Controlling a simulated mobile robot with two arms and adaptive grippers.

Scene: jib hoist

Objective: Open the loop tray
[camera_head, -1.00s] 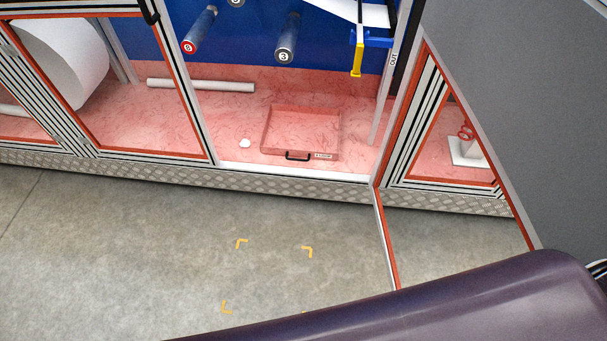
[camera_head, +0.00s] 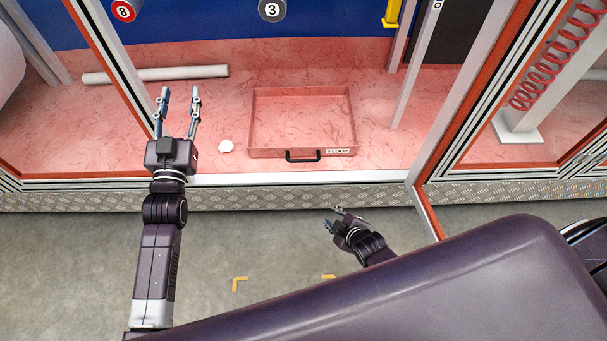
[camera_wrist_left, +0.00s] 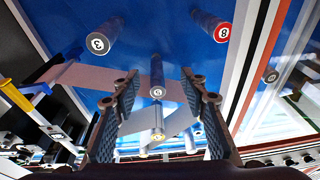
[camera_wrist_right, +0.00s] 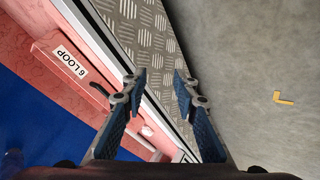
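The loop tray (camera_head: 270,153) is a shallow pink tray with a black handle (camera_head: 302,156) and a "6 LOOP" label on its front. It sits on the pink floor inside the machine, behind the metal sill. My left gripper (camera_head: 180,95) is open and empty, left of the tray over the machine's front opening. My right gripper (camera_head: 338,219) is open and empty, in front of and below the tray, outside the sill. The right wrist view shows the tray's label (camera_wrist_right: 69,63) and the handle (camera_wrist_right: 99,90) beyond my open fingers, apart from them.
A white lump (camera_head: 226,146) lies left of the tray. A pale tube (camera_head: 156,74) lies behind it. The door frame (camera_head: 470,90) stands at the right, with an upright post (camera_head: 414,70) behind it. The tread-plate sill (camera_head: 260,196) runs along the front.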

